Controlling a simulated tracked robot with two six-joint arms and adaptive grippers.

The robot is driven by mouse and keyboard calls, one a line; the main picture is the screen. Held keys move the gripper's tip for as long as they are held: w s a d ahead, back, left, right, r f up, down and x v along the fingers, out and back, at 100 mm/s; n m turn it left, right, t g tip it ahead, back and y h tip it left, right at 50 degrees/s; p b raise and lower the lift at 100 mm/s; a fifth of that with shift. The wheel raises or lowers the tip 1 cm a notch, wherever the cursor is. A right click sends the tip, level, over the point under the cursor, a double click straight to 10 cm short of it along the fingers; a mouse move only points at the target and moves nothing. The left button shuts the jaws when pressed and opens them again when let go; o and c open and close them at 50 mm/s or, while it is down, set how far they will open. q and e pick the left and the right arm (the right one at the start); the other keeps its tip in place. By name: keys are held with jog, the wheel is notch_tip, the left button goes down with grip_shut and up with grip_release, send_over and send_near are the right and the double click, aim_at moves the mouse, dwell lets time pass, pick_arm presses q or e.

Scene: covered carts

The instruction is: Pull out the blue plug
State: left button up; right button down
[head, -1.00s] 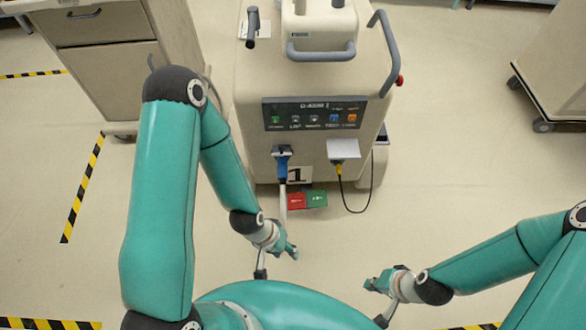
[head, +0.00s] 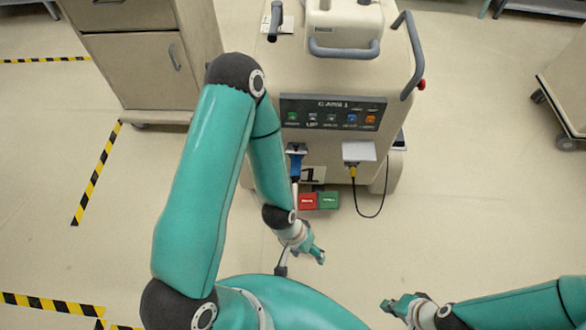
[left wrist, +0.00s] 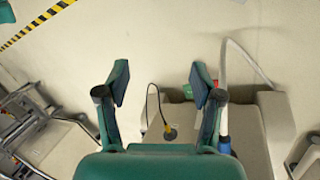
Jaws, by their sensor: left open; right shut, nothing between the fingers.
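The blue plug (head: 296,166) sits upright in a socket on the front of the beige cart (head: 262,105), left of the yellow plug (head: 352,171). A pale cable hangs from it, partly behind my left forearm. My left gripper (head: 319,256) is open and empty, in front of the cart, below and slightly right of the blue plug in the head view. In the left wrist view the blue plug (left wrist: 225,146) shows just right of the right finger, outside the open jaws (left wrist: 160,80). My right gripper (head: 387,306) is shut and empty, low and further right.
A black cable (head: 383,195) loops from the yellow plug. A drawer cabinet (head: 140,65) stands left, another cart (head: 565,75) at the right edge. Floor right of the cart is clear.

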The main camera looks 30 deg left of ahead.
aim_at(294, 184)
pick_arm(q)
notch_tip(294, 184, down, 27)
jog(key=w+b, duration=0.1)
jog(key=b, duration=2.4)
jog(key=w+a+f+t+y+b, duration=0.1)
jog(key=w+f+t+b, duration=0.3)
jog(key=w+f+b, duration=0.4)
jog(key=w+a+r+n+t+y+b, duration=0.2)
jog(key=w+a+r+t+y+b, duration=0.15)
jog(key=w+a+r+t, duration=0.4)
jog(key=w+a+r+t+y, duration=0.1)
jog(key=w+a+r+y, duration=0.1)
jog(key=a+r+y, duration=0.1)
jog(key=w+a+r+n+t+y, duration=0.1)
jog(key=w+a+r+y, duration=0.1)
jog(key=a+r+y, duration=0.1)
jog(key=w+a+r+n+t+y+b, duration=0.1)
jog(key=a+r+y, duration=0.2)
jog(key=a+r, duration=0.1)
jog(key=shift+w+a+r, duration=0.2)
jog(key=shift+r, duration=0.25)
jog(key=shift+w+a+r, duration=0.15)
jog(key=shift+w+r, duration=0.05)
jog(key=shift+r, duration=0.25)
